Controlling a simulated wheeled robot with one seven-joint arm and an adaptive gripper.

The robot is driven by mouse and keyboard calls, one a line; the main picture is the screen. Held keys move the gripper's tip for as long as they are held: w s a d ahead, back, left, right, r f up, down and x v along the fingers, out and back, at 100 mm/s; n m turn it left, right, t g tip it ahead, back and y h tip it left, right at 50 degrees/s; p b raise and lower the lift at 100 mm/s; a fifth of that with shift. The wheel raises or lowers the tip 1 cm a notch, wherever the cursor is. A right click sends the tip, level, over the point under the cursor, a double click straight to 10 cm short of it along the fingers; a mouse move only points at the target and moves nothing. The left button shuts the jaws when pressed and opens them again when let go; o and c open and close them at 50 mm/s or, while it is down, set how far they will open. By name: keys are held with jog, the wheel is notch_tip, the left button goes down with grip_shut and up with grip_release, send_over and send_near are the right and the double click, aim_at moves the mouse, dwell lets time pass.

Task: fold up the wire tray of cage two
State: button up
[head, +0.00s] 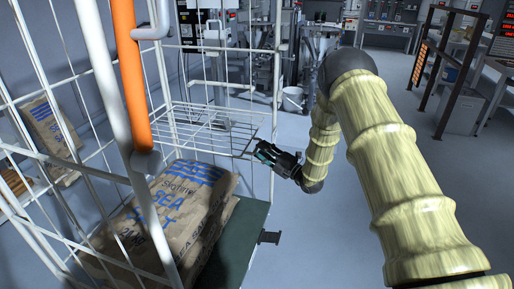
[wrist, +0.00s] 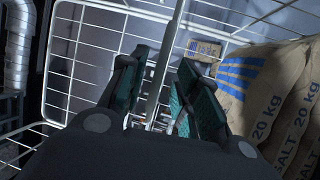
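The white wire tray (head: 205,128) sticks out level inside the wire cage in the head view, above and behind the sacks. My gripper (head: 262,152) is at the tray's near right corner, with its fingers pointing left towards the cage. In the wrist view my gripper (wrist: 158,92) is open, with a gap between its dark green finger pads.
Brown sea salt sacks (head: 165,212) lie stacked below the tray on a dark green platform (head: 236,245); they also fill the right of the wrist view (wrist: 270,95). An orange bar (head: 130,75) stands upright at the near cage side. Open floor (head: 300,250) lies right of the platform.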

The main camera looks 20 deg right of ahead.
jog(key=shift+x, duration=1.7)
jog(key=shift+c, duration=0.2)
grip_shut()
